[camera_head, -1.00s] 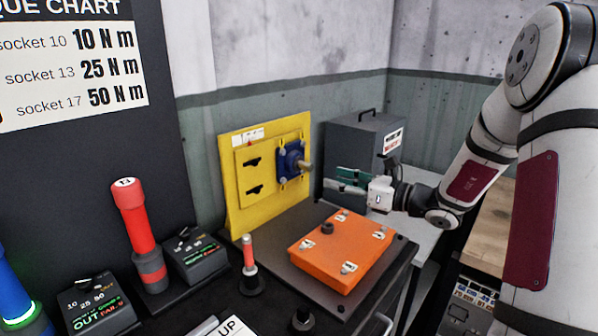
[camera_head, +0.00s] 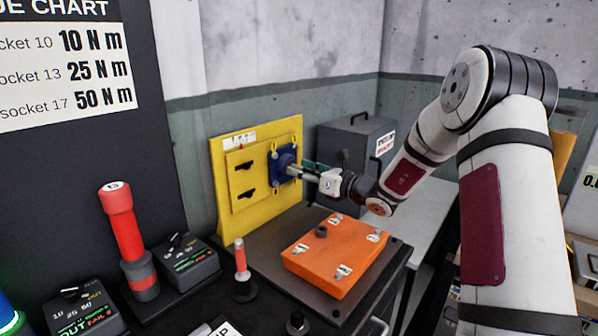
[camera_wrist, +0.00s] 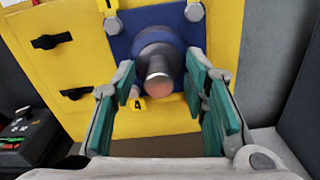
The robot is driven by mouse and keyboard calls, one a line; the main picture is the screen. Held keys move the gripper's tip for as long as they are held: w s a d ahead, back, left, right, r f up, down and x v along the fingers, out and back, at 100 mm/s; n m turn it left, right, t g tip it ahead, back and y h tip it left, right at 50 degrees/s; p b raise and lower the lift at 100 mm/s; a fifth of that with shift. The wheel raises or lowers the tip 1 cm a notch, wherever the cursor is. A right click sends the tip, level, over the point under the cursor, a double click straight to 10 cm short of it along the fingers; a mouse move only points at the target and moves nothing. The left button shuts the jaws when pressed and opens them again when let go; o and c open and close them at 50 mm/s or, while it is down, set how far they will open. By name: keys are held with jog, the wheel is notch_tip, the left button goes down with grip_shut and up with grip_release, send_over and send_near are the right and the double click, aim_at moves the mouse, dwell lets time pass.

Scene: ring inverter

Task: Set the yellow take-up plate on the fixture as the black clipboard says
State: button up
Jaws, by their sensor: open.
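A yellow plate (camera_head: 243,183) with two black handles or knobs stands on the upright yellow fixture board (camera_head: 230,222). It also shows at the left of the wrist view (camera_wrist: 60,65). Right of it is a blue flanged housing (camera_head: 284,160) with bolts at its corners and a grey shaft stub pointing outward (camera_wrist: 158,70). My gripper (camera_head: 302,170) is open in front of the housing. In the wrist view its green-padded fingers stand on either side of the shaft stub, and contact cannot be told. I cannot make out a black clipboard.
An orange box (camera_head: 335,262) with white-labelled corners lies on the dark bench in front of the board. A red torque tool (camera_head: 127,240), small control boxes (camera_head: 188,262) and a red-handled tool (camera_head: 241,262) stand at left. A grey cabinet (camera_head: 350,155) stands behind my gripper.

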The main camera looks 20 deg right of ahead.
jog(key=shift+w+a, duration=0.3)
jog(key=shift+w, duration=0.2)
grip_shut()
jog(key=shift+s+a, duration=0.4)
jog(key=shift+a, duration=0.3)
grip_release()
jog(key=shift+s+d, duration=0.1)
jog(key=shift+d, duration=0.05)
jog(key=v, duration=1.1)
jog(key=shift+s+d, duration=0.15)
jog(key=shift+s, duration=0.2)
